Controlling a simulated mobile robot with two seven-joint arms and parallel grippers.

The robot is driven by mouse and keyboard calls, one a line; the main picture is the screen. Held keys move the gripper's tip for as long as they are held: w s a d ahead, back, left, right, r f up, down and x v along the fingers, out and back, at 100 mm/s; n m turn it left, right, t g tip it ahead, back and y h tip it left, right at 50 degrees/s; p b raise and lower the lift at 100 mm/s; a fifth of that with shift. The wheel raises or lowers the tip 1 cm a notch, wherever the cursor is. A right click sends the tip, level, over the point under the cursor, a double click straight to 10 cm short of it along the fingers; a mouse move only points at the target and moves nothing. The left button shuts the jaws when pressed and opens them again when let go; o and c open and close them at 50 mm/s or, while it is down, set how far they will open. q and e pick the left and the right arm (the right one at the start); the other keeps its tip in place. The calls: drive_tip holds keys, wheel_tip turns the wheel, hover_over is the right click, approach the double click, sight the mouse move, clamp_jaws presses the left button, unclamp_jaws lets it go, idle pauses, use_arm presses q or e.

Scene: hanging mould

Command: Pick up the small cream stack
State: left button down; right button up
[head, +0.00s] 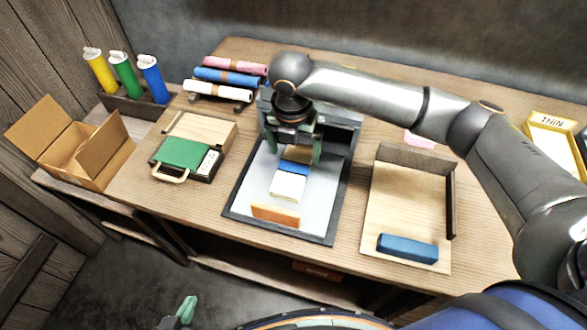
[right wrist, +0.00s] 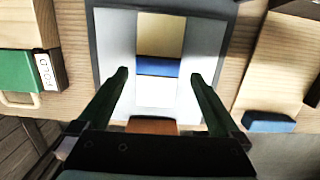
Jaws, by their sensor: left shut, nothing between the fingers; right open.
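An off-white block (head: 288,186), a blue strip (head: 294,167) and a tan-cream piece (head: 293,154) lie in line on a pale plate in a dark frame (head: 238,205). In the right wrist view they show as white (right wrist: 156,92), blue (right wrist: 158,67) and tan (right wrist: 160,35); I cannot tell which is the small cream stack. My right gripper (head: 292,150) is open above this row, its fingers (right wrist: 158,76) apart on either side, with nothing gripped. My left gripper (head: 186,309) is shut and empty at the bottom edge, away from the table.
An orange block (head: 275,214) lies at the frame's front. A wooden tray (head: 395,215) with a blue block (head: 407,248) is on the right. A green-lidded case (head: 183,153), rolls (head: 230,76) and an open carton (head: 72,150) are on the left. A dark upright structure (head: 340,133) stands behind my right gripper.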

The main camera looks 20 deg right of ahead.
sight(294, 167)
wheel_tip(294, 167, down, 5)
drive_tip(key=shift+a+f, duration=0.1)
drive_tip(key=shift+f, duration=0.05)
drive_tip(key=shift+w, duration=0.1)
drive_tip(key=c, duration=1.3)
